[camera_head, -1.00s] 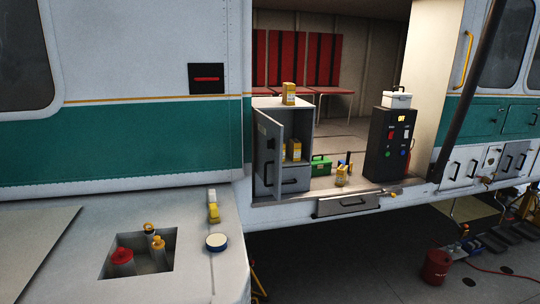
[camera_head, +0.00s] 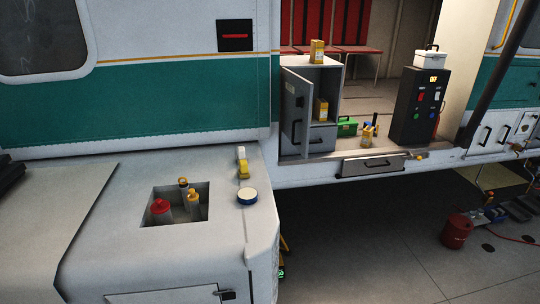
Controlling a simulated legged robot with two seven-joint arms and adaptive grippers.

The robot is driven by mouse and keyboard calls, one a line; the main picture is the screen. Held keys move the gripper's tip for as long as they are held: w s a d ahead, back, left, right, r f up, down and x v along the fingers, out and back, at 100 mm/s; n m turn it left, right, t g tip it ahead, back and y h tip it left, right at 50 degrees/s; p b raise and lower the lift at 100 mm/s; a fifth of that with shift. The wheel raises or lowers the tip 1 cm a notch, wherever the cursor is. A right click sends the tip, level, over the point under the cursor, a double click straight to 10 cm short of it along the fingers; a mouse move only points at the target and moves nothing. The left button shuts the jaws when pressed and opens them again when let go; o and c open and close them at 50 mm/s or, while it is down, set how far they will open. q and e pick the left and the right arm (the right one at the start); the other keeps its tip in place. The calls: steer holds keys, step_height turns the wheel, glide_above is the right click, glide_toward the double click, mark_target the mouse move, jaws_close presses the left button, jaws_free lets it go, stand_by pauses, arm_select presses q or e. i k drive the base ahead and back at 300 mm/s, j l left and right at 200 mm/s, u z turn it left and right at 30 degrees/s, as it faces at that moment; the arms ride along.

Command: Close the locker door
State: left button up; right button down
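The locker (camera_head: 328,76) is a small grey cabinet standing just inside the helicopter's doorway. Its grey door (camera_head: 295,115), with a dark handle, is hinged at the left and stands open, swung out toward me. A yellow box (camera_head: 321,109) stands on the shelf inside, and another yellow box (camera_head: 317,51) stands on top of the locker. A closed drawer with a dark handle is below the shelf. Neither gripper shows clearly; a dark shape at the far left edge is too cut off to identify.
A green case (camera_head: 347,127) and small yellow items (camera_head: 368,137) are right of the locker. A black control panel (camera_head: 415,105) carries a white box (camera_head: 431,58).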

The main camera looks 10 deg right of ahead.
mark_target(290, 111)
steer(key=i+l+u, duration=0.15)
steer(key=l+u, duration=0.25)
steer(key=i+l+u, duration=0.1)
steer(key=u, duration=0.25)
steer(key=l+u, duration=0.8)
steer(key=i, duration=0.05)
